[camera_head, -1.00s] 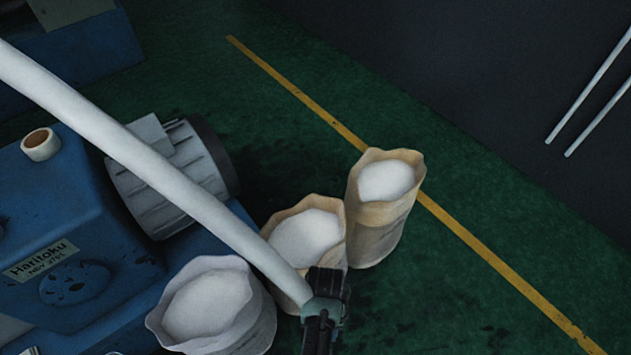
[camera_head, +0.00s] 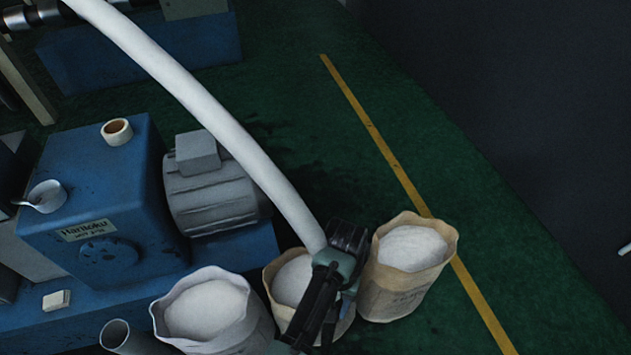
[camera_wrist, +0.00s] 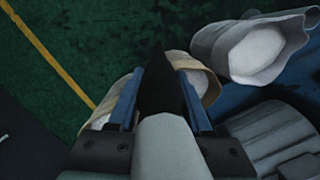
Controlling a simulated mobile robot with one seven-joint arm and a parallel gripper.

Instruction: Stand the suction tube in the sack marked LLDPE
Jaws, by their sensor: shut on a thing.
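The suction tube (camera_head: 205,115) is a long white hose coming down from the upper left in the head view. My gripper (camera_head: 338,258) is shut on its lower end, above the middle sack; in the wrist view the tube (camera_wrist: 165,145) lies between the blue fingers (camera_wrist: 160,108). Three open sacks of white granules stand on the floor: a whitish one (camera_head: 250,318) at left, a tan one (camera_head: 272,275) in the middle, partly hidden by my gripper, and a tan one (camera_head: 405,285) at right. The right sack has faint print that I cannot read. I cannot make out LLDPE on any sack.
A blue Haritoku machine (camera_head: 80,205) with a grey motor (camera_head: 210,185) stands left of the sacks. A tape roll (camera_head: 117,132) and a scoop (camera_head: 45,196) lie on it. A grey pipe (camera_head: 115,335) is at bottom left. Green floor past the yellow line (camera_head: 375,135) is clear.

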